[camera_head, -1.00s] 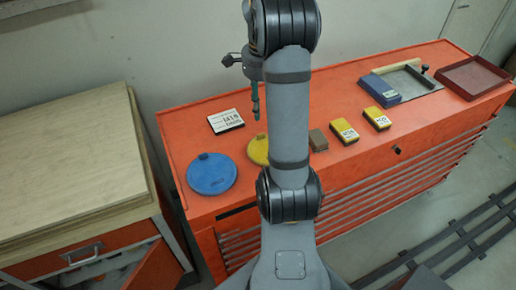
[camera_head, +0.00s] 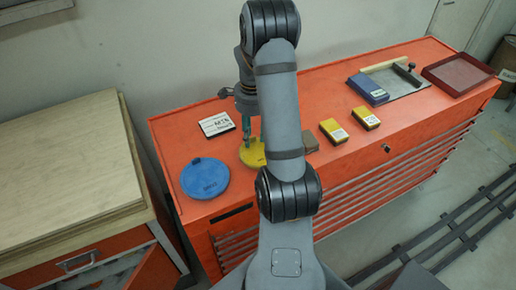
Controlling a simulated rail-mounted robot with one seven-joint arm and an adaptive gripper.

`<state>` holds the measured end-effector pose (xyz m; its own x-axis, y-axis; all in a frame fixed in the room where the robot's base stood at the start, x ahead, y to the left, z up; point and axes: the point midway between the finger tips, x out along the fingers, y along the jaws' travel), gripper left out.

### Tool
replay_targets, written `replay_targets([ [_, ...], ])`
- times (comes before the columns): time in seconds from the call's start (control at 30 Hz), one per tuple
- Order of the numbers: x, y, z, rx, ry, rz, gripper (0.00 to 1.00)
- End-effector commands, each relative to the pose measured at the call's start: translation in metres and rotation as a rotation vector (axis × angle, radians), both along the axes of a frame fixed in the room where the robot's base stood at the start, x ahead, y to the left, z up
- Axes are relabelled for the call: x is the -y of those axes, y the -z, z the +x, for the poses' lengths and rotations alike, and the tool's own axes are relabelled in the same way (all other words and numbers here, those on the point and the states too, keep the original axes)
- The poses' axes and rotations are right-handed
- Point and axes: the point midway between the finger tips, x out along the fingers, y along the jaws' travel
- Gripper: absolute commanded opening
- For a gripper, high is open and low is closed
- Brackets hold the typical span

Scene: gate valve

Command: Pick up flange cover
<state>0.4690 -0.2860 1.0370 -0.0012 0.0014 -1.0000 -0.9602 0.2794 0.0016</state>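Two round lids with small tabs, which look like flange covers, lie on the orange cabinet top: a blue one (camera_head: 206,181) at the left and a yellow one (camera_head: 250,157) to its right. My arm hides the right part of the yellow one. My gripper (camera_head: 247,142) points down, its greenish fingers at the back edge of the yellow cover in the picture. I cannot tell whether the fingers touch it or how far apart they are. The yellow cover appears to lie flat on the top.
A white labelled box (camera_head: 216,124) lies just left of my gripper. A brown block (camera_head: 309,141) and two yellow boxes (camera_head: 333,131) (camera_head: 366,117) are to the right. Farther right are a blue box (camera_head: 368,89) and a dark red tray (camera_head: 458,75). A wooden-topped bench (camera_head: 65,165) stands at the left.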

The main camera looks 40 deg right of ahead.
Motion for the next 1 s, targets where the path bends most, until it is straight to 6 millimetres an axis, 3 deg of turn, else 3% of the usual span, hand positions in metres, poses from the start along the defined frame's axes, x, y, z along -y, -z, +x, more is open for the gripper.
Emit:
replay_targets([
  [0.27,-0.0001,0.0043,0.0002,0.001,0.0,0.0,0.34],
  [0.83,-0.0001,0.0039,0.0003,0.001,-0.001,0.0,0.01],
  [1.0,0.0,0.0038,0.0003,0.001,-0.001,-0.001,0.0],
])
